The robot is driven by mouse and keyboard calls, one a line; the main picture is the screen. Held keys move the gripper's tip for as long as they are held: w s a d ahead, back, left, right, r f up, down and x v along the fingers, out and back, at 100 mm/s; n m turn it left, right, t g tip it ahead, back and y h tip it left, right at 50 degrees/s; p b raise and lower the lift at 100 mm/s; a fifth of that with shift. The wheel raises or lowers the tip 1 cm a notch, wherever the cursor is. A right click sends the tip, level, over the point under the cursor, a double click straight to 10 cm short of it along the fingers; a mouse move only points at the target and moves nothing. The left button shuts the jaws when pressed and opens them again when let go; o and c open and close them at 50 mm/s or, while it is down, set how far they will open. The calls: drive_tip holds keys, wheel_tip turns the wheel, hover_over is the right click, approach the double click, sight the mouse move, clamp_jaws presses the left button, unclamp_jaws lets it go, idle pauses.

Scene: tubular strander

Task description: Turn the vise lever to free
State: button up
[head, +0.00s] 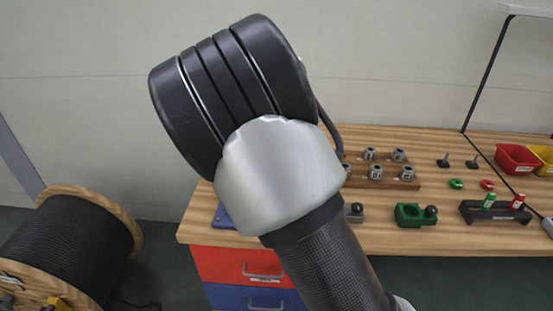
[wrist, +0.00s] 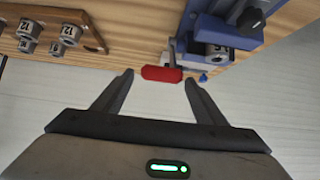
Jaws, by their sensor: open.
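The blue vise (wrist: 228,34) is at the top right of the wrist view, with a numbered metal collet (wrist: 216,50) at it. A red bar (wrist: 162,73) sits at its left side and looks like the lever's grip; I cannot tell its exact joint to the vise. My gripper (wrist: 158,78) is open, and the red bar shows between its fingertips. I cannot tell whether they touch it. In the head view my arm hides my gripper and most of the vise; only a blue corner (head: 223,217) shows.
A wooden rack with numbered collets (wrist: 52,32) is at the wrist view's top left. In the head view, a green block with a black knob (head: 411,215), a dark stand (head: 497,214) and a red bin (head: 517,158) are on the bench's right. A cable reel (head: 113,210) stands at left.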

drive_tip(key=shift+s, duration=0.1)
drive_tip(key=p+v, duration=0.6)
drive_tip(key=v, duration=1.1)
drive_tip(key=shift+r+p, duration=0.25)
drive_tip(key=shift+p, duration=0.05)
